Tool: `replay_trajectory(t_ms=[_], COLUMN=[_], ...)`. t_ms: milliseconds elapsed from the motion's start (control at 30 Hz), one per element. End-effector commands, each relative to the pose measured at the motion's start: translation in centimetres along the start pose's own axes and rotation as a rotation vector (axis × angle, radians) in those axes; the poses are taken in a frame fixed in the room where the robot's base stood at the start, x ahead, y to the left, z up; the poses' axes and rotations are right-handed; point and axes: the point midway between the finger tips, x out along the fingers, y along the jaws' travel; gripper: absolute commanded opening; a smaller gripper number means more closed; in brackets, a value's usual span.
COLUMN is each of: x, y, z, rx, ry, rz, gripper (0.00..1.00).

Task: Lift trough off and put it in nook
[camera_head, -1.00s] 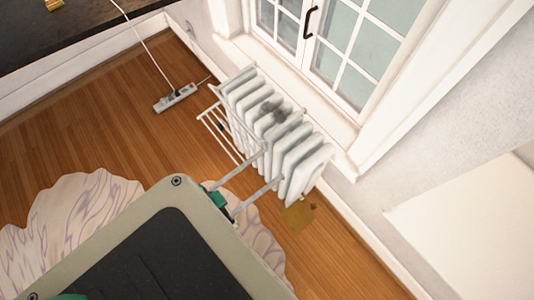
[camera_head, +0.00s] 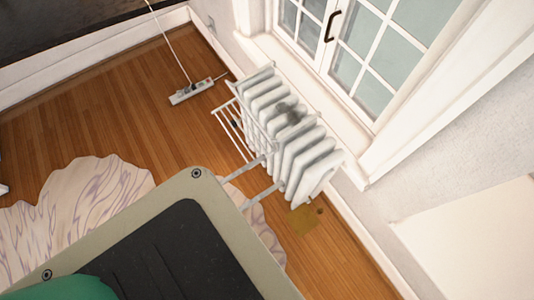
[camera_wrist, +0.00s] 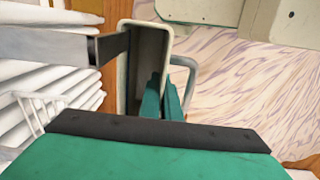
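In the wrist view the trough (camera_wrist: 127,78) is a narrow cream box with a dark inside, seen from above. My gripper (camera_wrist: 164,104) has two teal fingers close together at the trough's right-hand wall. One finger is inside and one outside, and they appear shut on that wall. A grey loop (camera_wrist: 187,75) lies just right of the fingers. A grey bar (camera_wrist: 70,47) reaches the trough's left side. In the head view the trough and my gripper are hidden behind my body. I cannot tell which place is the nook.
A white radiator (camera_head: 292,130) with a wire rack (camera_head: 234,128) stands under the window (camera_head: 345,40). Two grey rods (camera_head: 249,170) extend from it. A power strip (camera_head: 191,91) with a cord lies on the wooden floor. A patterned rug (camera_head: 90,197) is at left.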

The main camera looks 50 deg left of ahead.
Motion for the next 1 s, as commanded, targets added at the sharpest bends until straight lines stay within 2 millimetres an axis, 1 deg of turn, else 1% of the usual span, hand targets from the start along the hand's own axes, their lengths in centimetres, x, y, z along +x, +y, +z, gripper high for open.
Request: replay_trajectory(t_ms=[1000], x=[-1.6], y=[-6.3], z=[0.0], rx=[0.003], ry=[0.001], rz=[0.0], gripper=[0.0])
